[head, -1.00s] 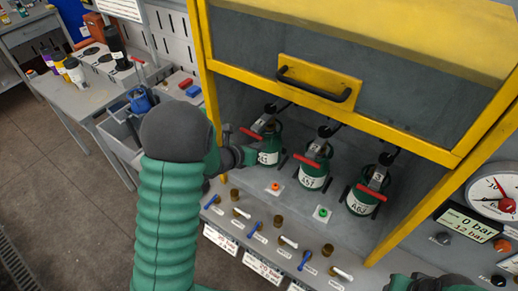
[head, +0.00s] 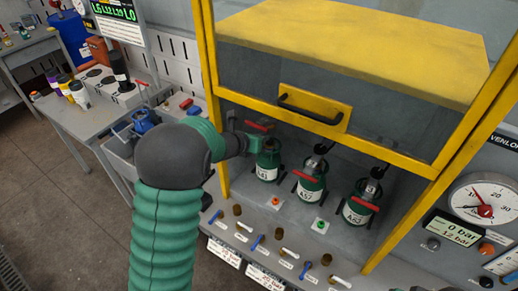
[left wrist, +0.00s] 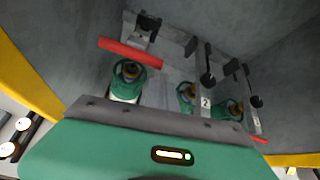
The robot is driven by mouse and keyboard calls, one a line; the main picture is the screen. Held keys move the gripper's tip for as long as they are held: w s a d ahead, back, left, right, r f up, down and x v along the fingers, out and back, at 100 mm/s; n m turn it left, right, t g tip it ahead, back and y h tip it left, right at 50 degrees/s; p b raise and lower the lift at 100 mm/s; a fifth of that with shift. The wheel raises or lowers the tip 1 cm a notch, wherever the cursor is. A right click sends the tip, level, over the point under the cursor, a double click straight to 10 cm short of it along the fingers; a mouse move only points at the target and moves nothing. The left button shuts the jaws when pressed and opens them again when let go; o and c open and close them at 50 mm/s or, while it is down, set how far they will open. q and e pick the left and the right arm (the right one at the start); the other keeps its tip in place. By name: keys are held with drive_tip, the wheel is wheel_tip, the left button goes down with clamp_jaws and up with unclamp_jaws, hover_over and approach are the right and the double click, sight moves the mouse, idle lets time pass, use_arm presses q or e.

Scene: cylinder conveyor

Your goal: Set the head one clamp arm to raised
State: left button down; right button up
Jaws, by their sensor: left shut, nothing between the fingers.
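The head one clamp arm with its red handle (head: 257,125) stands up above the leftmost green cylinder (head: 267,162). In the left wrist view the red handle (left wrist: 130,52) sits high near its bracket, clear of the cylinder's top (left wrist: 128,80). The other two clamp arms have their red handles (head: 308,180) (head: 364,204) low in front of their cylinders. My left gripper (head: 256,142) is shut and empty, just below the raised handle, at the leftmost cylinder's top. Its fingertips are hard to see, and I cannot tell whether it touches the handle.
A yellow-framed guard (head: 318,108) with a black handle is raised above the cylinders. Below are an orange button (head: 276,201), a green button (head: 320,225) and several small levers. A pressure gauge (head: 484,202) is at right. A side bench (head: 88,118) stands at left.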

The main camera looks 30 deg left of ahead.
use_arm(q)
drive_tip(key=w+r, duration=0.1)
drive_tip(key=w+r+p, duration=0.1)
drive_tip(key=r, duration=0.1)
drive_tip(key=w+r+p, duration=0.1)
drive_tip(key=shift+r, duration=0.3)
drive_tip(key=shift+d, duration=0.1)
